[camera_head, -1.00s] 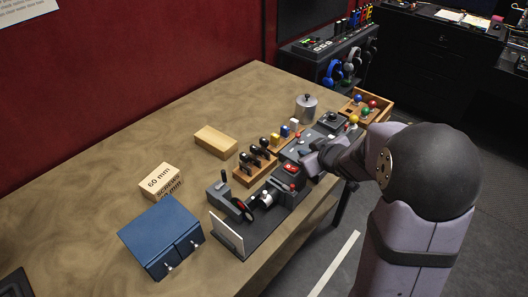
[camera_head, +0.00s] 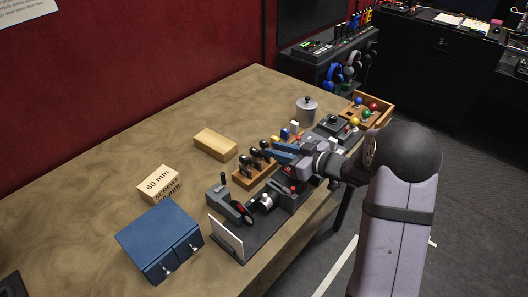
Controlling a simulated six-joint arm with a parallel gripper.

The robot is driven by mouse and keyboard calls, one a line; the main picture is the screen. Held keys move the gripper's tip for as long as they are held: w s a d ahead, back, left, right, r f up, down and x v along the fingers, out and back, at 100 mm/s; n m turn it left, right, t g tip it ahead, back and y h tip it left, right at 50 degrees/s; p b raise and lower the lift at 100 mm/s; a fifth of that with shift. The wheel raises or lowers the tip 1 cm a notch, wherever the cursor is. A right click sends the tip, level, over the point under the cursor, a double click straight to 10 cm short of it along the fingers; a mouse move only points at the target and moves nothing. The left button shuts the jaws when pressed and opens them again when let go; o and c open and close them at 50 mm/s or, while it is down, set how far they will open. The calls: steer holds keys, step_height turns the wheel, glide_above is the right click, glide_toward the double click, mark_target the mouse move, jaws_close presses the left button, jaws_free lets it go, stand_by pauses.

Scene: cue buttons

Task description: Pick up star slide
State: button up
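I cannot make out a star on any piece, so I cannot tell which one is the star slide. A wooden rack (camera_head: 243,180) holds several black-topped pieces (camera_head: 256,155). Behind it, small yellow (camera_head: 276,138), blue (camera_head: 285,134) and white (camera_head: 294,127) blocks stand in another wooden holder, partly hidden by my gripper. My gripper (camera_head: 276,152) points left, just right of the black-topped pieces. Its two blue-grey fingers look apart with nothing seen between them. I cannot tell whether it touches the rack.
A dark device with a white panel (camera_head: 227,237) stands at the table's front edge, near a blue drawer box (camera_head: 160,237). A wooden block (camera_head: 215,144), a 60 mm box (camera_head: 158,184), a metal pot (camera_head: 306,109) and a tray of coloured balls (camera_head: 385,112) are around.

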mark_target(268, 146)
steer(key=shift+r+p+x, duration=0.15)
steer(key=shift+p+x, duration=0.25)
steer(key=shift+x, duration=0.6)
steer(key=shift+r+p+x, duration=0.15)
steer(key=shift+p+x, duration=0.25)
steer(key=shift+x, duration=1.45)
steer(key=shift+d, duration=0.1)
jaws_close()
